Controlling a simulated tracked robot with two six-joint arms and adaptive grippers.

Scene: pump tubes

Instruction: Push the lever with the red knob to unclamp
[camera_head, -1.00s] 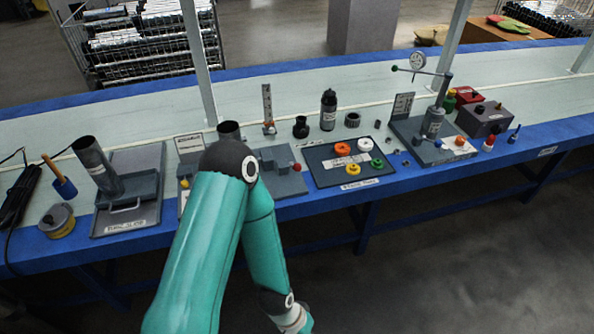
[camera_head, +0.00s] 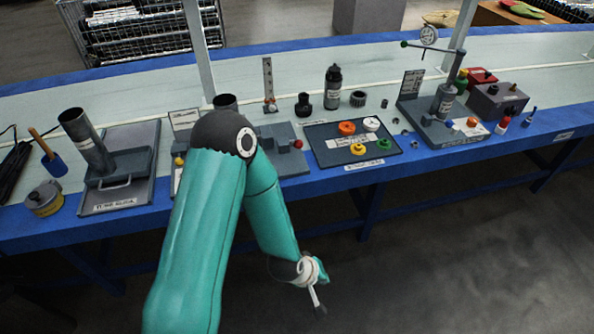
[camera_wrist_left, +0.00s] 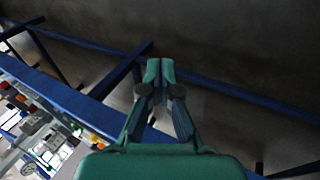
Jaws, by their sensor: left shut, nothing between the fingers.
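The red knob (camera_head: 298,144) shows at the right side of the grey clamp station (camera_head: 285,160) on the bench. Its lever is too small to make out. My left arm covers the left part of that station. My left gripper (camera_head: 318,306) hangs in front of the bench, below and slightly right of the red knob, apart from it. In the left wrist view the gripper (camera_wrist_left: 160,66) has its fingers together and empty, over the floor beside the blue bench edge. My right gripper is not in view.
Right of the clamp station lies a dark tray (camera_head: 330,155) with several coloured rings. A grey tube (camera_head: 85,140) stands in a holder at left. A dial gauge stand (camera_head: 447,95) is at right. The floor (camera_head: 450,250) before the bench is clear.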

